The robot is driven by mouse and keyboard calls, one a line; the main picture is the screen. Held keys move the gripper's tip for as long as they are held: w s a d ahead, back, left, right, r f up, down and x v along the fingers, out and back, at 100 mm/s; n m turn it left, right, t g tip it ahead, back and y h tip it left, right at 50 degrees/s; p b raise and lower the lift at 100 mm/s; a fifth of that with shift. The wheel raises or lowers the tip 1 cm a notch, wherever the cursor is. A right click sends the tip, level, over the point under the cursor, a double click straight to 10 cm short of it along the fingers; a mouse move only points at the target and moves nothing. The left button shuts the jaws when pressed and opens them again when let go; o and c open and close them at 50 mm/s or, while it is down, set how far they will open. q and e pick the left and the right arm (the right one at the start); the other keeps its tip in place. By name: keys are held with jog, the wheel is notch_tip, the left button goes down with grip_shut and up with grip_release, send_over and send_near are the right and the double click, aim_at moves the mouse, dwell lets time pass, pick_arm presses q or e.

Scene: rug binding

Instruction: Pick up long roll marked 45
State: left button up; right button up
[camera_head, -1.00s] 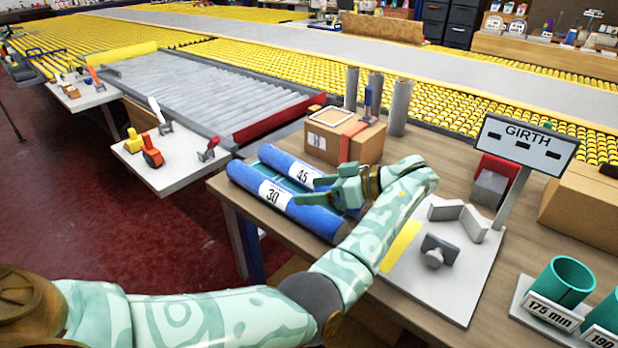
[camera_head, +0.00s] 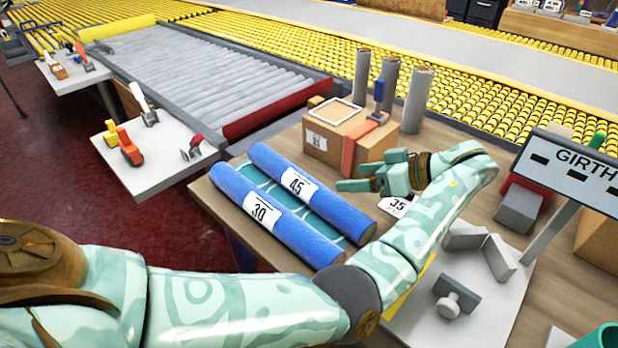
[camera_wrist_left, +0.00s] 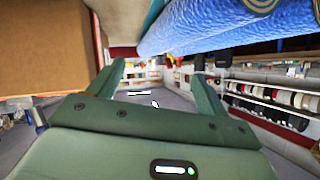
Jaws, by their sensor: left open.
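The long blue roll marked 45 (camera_head: 325,202) lies on a teal cradle (camera_head: 342,240), parallel to the blue roll marked 30 (camera_head: 262,209). Its white label faces up and its full length shows. My left gripper (camera_head: 362,171) is open and empty, just beyond the 45 roll's right half and apart from it in the picture. In the left wrist view the open fingers (camera_wrist_left: 153,72) have nothing between them. A blue roll (camera_wrist_left: 225,28) crosses the upper right there; its number does not show. My right gripper is out of view.
A cardboard box (camera_head: 318,148) with a red strap stands behind the rolls, close to the gripper. Grey upright tubes (camera_head: 418,98) stand behind it. A tag marked 35 (camera_head: 398,205) lies by my left wrist. The GIRTH sign (camera_head: 575,165) stands at right.

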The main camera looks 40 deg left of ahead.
aim_at(314, 181)
pick_arm(q)
jog(key=b+x, duration=0.1)
jog(key=x, duration=0.1)
jog(key=b+x, duration=0.1)
jog(key=x, duration=0.2)
jog(key=shift+f, duration=0.3)
jog(key=shift+s+a+f, duration=0.15)
jog(key=shift+s+a, duration=0.05)
jog(key=shift+a, duration=0.4)
jog(key=b+x, duration=0.2)
jog(key=x, duration=0.2)
jog(key=shift+s+d+f, duration=0.1)
jog(key=shift+a+f, duration=0.1)
jog(key=shift+a, duration=0.4)
jog(key=shift+s, duration=0.1)
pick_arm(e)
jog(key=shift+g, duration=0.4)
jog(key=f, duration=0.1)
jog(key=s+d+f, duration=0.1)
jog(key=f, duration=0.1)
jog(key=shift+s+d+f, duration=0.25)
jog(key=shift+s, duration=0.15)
pick_arm(q)
jog(key=c, duration=1.2)
